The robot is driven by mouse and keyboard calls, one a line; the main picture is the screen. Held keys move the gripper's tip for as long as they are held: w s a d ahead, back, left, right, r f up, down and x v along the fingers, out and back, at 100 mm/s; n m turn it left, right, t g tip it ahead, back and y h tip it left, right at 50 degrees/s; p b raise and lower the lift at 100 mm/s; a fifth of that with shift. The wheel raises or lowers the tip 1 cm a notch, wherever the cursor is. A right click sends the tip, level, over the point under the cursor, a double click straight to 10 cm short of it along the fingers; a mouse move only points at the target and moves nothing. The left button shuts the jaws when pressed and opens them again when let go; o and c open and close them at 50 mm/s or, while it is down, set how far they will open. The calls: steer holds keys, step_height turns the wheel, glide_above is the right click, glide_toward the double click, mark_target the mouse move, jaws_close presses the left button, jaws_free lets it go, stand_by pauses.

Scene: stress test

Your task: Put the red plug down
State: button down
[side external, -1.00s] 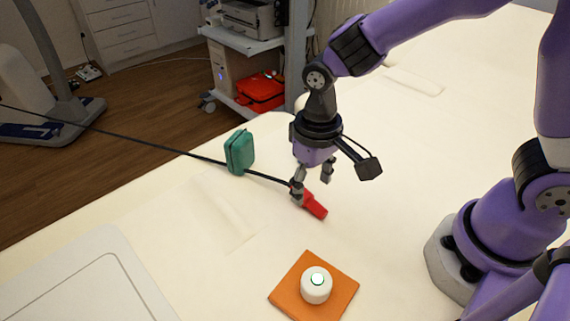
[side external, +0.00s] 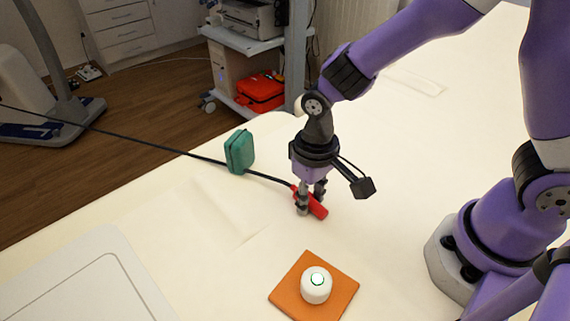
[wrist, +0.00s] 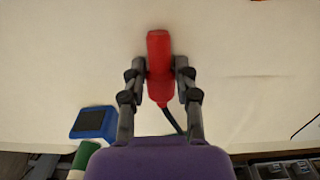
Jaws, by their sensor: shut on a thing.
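The red plug (side external: 318,208) is at the end of a black cable on the cream table, at or very near its surface. My gripper (side external: 311,203) is over it, with its fingers pointing down. In the wrist view the fingers (wrist: 160,75) are closed on both sides of the red plug (wrist: 159,45), and the cable leaves its lower end. Whether the plug's underside touches the table is hard to tell.
A green case (side external: 239,152) stands beside the cable (side external: 190,154). An orange pad (side external: 342,298) with a white button (side external: 316,287) lies in front. A grey-white panel (side external: 85,268) is at the left. The table (side external: 225,270) between them is clear.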

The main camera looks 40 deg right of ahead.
steer(key=shift+r, duration=0.55)
step_height(320, 180, up, 3)
steer(key=shift+f, duration=0.15)
steer(key=s+a+r, duration=0.7)
steer(key=s, duration=0.2)
step_height(320, 180, up, 3)
glide_above(311, 198)
steer(key=s, duration=0.2)
steer(key=w+d+r, duration=0.2)
steer(key=d, duration=0.3)
steer(key=w+d+r, duration=0.1)
steer(key=w+d, duration=0.1)
steer(key=d, duration=0.3)
steer(key=shift+w+r, duration=0.3)
steer(key=shift+r, duration=0.1)
